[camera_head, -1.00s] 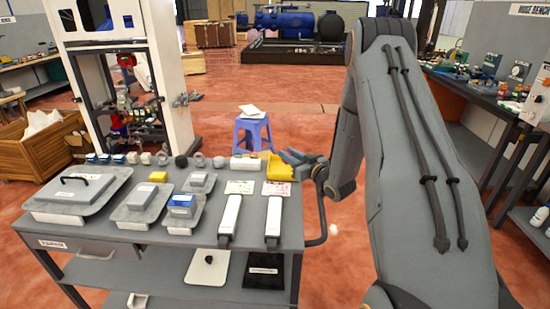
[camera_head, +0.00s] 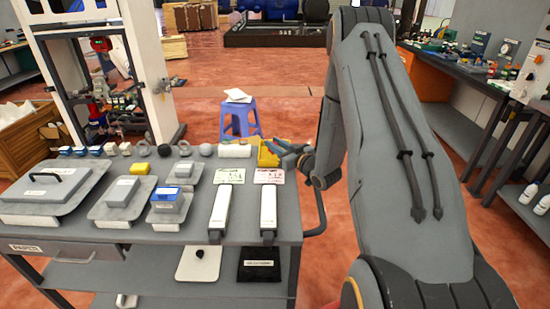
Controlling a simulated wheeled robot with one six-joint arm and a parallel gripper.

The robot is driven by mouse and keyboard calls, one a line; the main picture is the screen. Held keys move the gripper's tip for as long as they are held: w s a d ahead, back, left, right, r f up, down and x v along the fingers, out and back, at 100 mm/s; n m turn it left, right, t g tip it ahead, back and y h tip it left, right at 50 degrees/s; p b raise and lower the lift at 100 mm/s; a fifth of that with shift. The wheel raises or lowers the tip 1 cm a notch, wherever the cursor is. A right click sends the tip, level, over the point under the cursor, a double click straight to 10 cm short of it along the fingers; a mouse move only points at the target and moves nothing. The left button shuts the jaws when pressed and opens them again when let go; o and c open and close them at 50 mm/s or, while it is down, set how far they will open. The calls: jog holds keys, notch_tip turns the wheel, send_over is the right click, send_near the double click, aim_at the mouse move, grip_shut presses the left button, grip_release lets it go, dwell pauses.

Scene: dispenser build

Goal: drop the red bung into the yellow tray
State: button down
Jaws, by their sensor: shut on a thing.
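The yellow tray (camera_head: 268,158) stands at the far right corner of the grey table, partly hidden behind my gripper. I see no red bung anywhere on the table. I cannot tell how high the fingers are above the tray.
The grey table (camera_head: 150,238) holds lidded grey boxes, two long white bars (camera_head: 268,209), paper cards (camera_head: 269,176) and a back row of small parts. A white cylinder (camera_head: 234,151) stands just left of the tray. A blue stool (camera_head: 240,118) is behind the table.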

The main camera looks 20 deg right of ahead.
jog(key=shift+f, duration=0.25)
jog(key=c, duration=1.5)
grip_release()
jog(key=shift+o, duration=0.2)
jog(key=shift+r+b, duration=1.35)
jog(key=shift+r, duration=3.65)
